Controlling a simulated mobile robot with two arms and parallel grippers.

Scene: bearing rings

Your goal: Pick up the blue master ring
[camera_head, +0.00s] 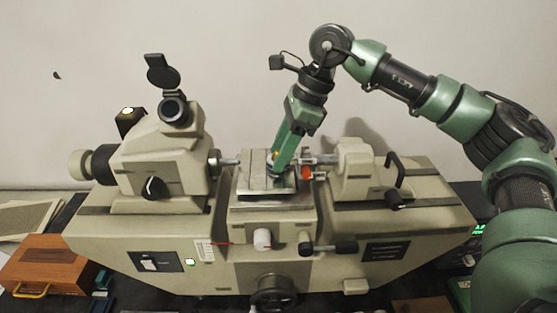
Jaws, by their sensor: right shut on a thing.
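My right arm comes in from the right, and its green gripper (282,172) points down at the small metal stage (252,185) in the middle of the measuring machine. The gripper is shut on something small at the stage. A bit of blue shows at the fingertips, which fits the blue master ring (270,166); it is mostly hidden by the fingers. I cannot tell whether it still touches the stage. My left gripper is not in view.
The beige measuring machine (120,229) has an eyepiece head (160,150) left of the stage and a tailstock (357,170) to its right. A small orange-red part (306,172) is close right of my gripper. A wooden box (48,262) stands at lower left.

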